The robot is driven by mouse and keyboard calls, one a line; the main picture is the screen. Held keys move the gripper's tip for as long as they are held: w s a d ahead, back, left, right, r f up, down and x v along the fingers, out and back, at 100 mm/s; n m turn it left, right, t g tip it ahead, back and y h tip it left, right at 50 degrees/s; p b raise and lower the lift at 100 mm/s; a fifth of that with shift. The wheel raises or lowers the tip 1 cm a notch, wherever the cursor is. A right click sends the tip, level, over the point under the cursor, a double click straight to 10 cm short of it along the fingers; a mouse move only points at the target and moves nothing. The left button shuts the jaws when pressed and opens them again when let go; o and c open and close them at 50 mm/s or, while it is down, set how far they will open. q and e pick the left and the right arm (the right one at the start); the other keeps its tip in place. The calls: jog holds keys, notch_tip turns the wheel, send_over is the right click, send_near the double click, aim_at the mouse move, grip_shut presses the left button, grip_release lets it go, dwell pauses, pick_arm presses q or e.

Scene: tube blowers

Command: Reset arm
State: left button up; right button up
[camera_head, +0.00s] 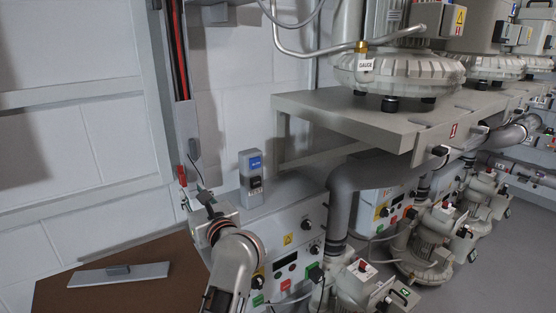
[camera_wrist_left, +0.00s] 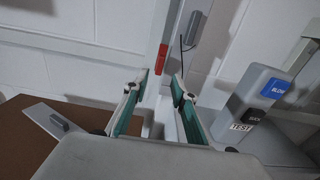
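My left gripper (camera_head: 205,199) is raised beside the wall, left of the switch box, in the head view. In the left wrist view its two teal-lined fingers (camera_wrist_left: 155,90) stand apart with nothing held between them. Behind the gap are a grey vertical channel (camera_wrist_left: 167,32) and a red piece (camera_wrist_left: 161,60). The switch box (camera_head: 251,177), with a blue upper button and a black lower one, stands on a grey cabinet. It also shows at the right in the left wrist view (camera_wrist_left: 238,103), apart from the fingers. My right gripper is not in view.
A brown table (camera_head: 75,297) at lower left carries a grey plate with a handle (camera_head: 118,273). Blowers (camera_head: 397,75) stand on a grey bench (camera_head: 335,112) with pipes below. The control panel (camera_head: 290,247) is close to my left arm. Cables hang along the wall channel (camera_head: 187,130).

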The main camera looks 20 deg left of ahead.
pick_arm(q)
jog(key=s+d+f+m+t+h+p, duration=0.1)
jog(key=s+d+f+m+t+h, duration=0.3)
jog(key=m, duration=0.8)
jog(key=s+d+f+m+t+h+p, duration=0.15)
jog(key=d+f+m+h, duration=0.4)
jog(key=m, duration=0.65)
jog(key=s+d+f+m+t+h, duration=0.35)
jog(key=d+m+h, duration=0.2)
jog(key=m, duration=0.65)
jog(key=s+d+f+m+g, duration=0.1)
jog(key=s+f+m+g, duration=0.4)
jog(key=s+f, duration=0.5)
jog(key=s+d+f+m+g+h, duration=0.1)
jog(key=s+f+m+g, duration=0.4)
jog(key=s+f+m, duration=0.4)
notch_tip(320, 180, down, 6)
jog(key=shift+s+d+f+p, duration=0.1)
jog(key=shift+s+d+p, duration=0.15)
jog(key=shift+s+p, duration=0.4)
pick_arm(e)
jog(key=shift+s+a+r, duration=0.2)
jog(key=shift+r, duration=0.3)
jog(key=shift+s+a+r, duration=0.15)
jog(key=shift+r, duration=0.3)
pick_arm(q)
jog(key=shift+s, duration=0.15)
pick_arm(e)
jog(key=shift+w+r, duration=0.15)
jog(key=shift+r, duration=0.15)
